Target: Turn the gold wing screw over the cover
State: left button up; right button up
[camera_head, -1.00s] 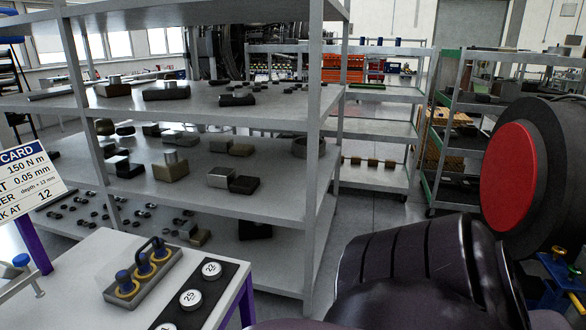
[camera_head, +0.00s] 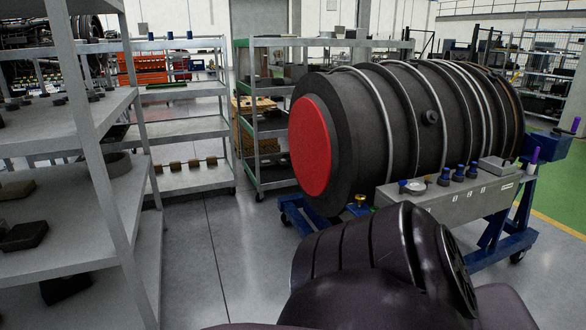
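A dark ribbed engine drum (camera_head: 345,140) lies on its side at the right, with a red round cover (camera_head: 311,148) on its near end. A small gold piece (camera_head: 360,201) shows low beside the drum, at the left end of a grey box (camera_head: 440,205). It may be the gold wing screw, but it is too small to tell its shape. The dark glossy arm part in front is mine and hides the area just below the gold piece. Neither of my grippers is in view.
The drum rests on a blue wheeled stand (camera_head: 495,245). The grey box carries several blue-capped knobs (camera_head: 458,172) and a round dial (camera_head: 413,187). A grey metal shelf (camera_head: 125,215) stands close at the left. Open grey floor (camera_head: 235,250) lies between shelf and stand.

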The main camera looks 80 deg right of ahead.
aim_at(427, 177)
jog(key=j+z, duration=0.1)
jog(key=z, duration=1.3)
